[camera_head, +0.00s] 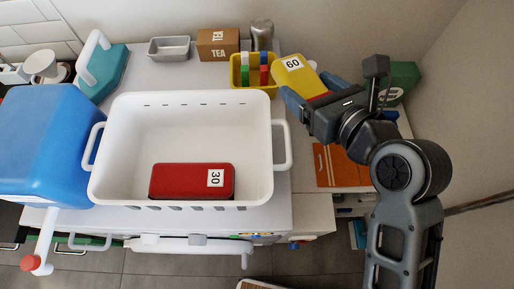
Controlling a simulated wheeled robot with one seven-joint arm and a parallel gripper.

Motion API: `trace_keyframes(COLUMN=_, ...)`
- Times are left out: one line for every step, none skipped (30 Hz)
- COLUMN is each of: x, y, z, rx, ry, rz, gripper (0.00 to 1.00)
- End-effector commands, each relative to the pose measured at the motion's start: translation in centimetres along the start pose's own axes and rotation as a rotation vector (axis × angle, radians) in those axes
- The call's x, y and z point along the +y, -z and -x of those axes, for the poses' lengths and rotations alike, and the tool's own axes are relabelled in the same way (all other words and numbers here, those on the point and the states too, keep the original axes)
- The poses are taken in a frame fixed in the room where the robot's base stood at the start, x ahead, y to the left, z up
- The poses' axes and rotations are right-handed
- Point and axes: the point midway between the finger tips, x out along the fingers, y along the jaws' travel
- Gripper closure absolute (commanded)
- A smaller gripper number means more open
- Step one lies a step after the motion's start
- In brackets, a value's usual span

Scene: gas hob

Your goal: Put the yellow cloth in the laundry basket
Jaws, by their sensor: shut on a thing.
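The yellow cloth (291,68) looks like a smooth, rounded pad with a white "60" label. My gripper (313,93) has its blue fingers on either side of it and is shut on it. The gripper is right of and behind the white laundry basket (105,140), near the yellow caddy. The basket is open-topped, with a handle at each side. A red block-shaped item (185,181) with a "30" label lies inside it, toward the near wall. The cloth is outside the basket.
A yellow caddy (247,88) with coloured items stands beside the cloth. Behind are a TEA box (217,44), a metal shaker (262,34) and a grey tray (168,48). A blue container (40,145) stands left of the basket. A green item (402,80) sits beyond my arm.

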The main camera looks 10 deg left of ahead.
Motion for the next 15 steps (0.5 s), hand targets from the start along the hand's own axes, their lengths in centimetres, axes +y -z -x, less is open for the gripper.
trace_keyframes(x=2.9, y=-0.8, z=-0.2, rx=-0.002, ry=-0.063, rz=0.027, gripper=0.61)
trace_keyframes(x=4.4, y=-1.2, z=-0.3, rx=-0.001, ry=-0.096, rz=0.04, gripper=0.61)
trace_keyframes(x=6.4, y=-1.6, z=-0.2, rx=0.0, ry=-0.14, rz=0.057, gripper=0.61)
trace_keyframes(x=7.9, y=-1.9, z=-0.1, rx=0.001, ry=-0.174, rz=0.07, gripper=0.61)
trace_keyframes(x=9.4, y=-2.2, z=0.1, rx=0.002, ry=-0.207, rz=0.084, gripper=0.61)
trace_keyframes(x=11.5, y=-2.5, z=0.4, rx=0.003, ry=-0.253, rz=0.103, gripper=0.61)
trace_keyframes(x=13.0, y=-2.7, z=0.7, rx=0.005, ry=-0.287, rz=0.117, gripper=0.61)
trace_keyframes(x=14.6, y=-2.9, z=1.0, rx=0.006, ry=-0.322, rz=0.132, gripper=0.61)
trace_keyframes(x=16.7, y=-3.0, z=1.6, rx=0.008, ry=-0.369, rz=0.152, gripper=0.61)
trace_keyframes(x=18.2, y=-3.1, z=2.0, rx=0.009, ry=-0.404, rz=0.167, gripper=0.61)
trace_keyframes(x=19.6, y=-3.1, z=2.5, rx=0.01, ry=-0.438, rz=0.181, gripper=0.61)
trace_keyframes(x=21.4, y=-3.2, z=3.2, rx=0.013, ry=-0.479, rz=0.2, gripper=0.61)
trace_keyframes(x=22.6, y=-3.2, z=3.7, rx=0.013, ry=-0.508, rz=0.213, gripper=0.61)
trace_keyframes(x=23.6, y=-3.2, z=4.2, rx=0.014, ry=-0.534, rz=0.225, gripper=0.61)
trace_keyframes(x=24.9, y=-3.2, z=4.8, rx=0.016, ry=-0.566, rz=0.24, gripper=0.61)
